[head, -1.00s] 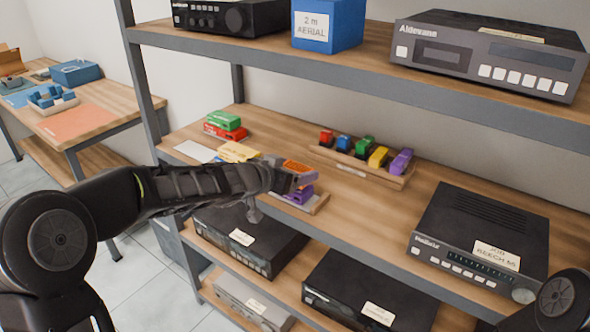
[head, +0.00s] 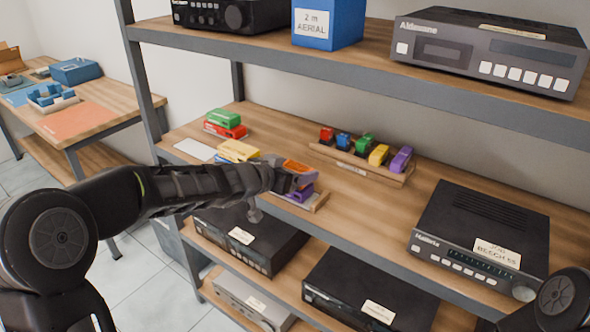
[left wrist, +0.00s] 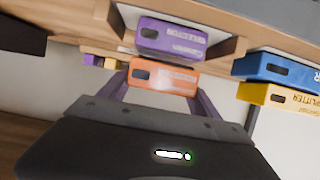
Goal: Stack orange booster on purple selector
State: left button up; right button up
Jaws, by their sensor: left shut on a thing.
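The orange booster (head: 297,166) is held between the fingers of my left gripper (head: 296,178), which is shut on it. The purple selector (head: 304,193) sits in a wooden tray (head: 320,203) at the middle shelf's front edge, directly below the booster. The two look very close; I cannot tell if they touch. My gripper hides part of both. My right gripper is out of view.
Green (head: 224,119) and red (head: 225,131) boxes are stacked at the shelf's back left. Yellow (head: 238,150) and blue boxes are stacked left of my gripper. A rack (head: 360,165) of several coloured boxes stands behind. A black hifi unit (head: 480,235) is at the right.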

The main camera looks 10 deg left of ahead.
pick_arm(q)
jog(key=shift+f, duration=0.25)
dwell(0.4)
jog(key=o, duration=1.6)
jog(key=shift+c, duration=0.2)
jog(key=p+v, duration=0.2)
jog(key=v, duration=0.6)
jog(key=shift+r+p, duration=0.55)
jog(key=shift+p, duration=0.3)
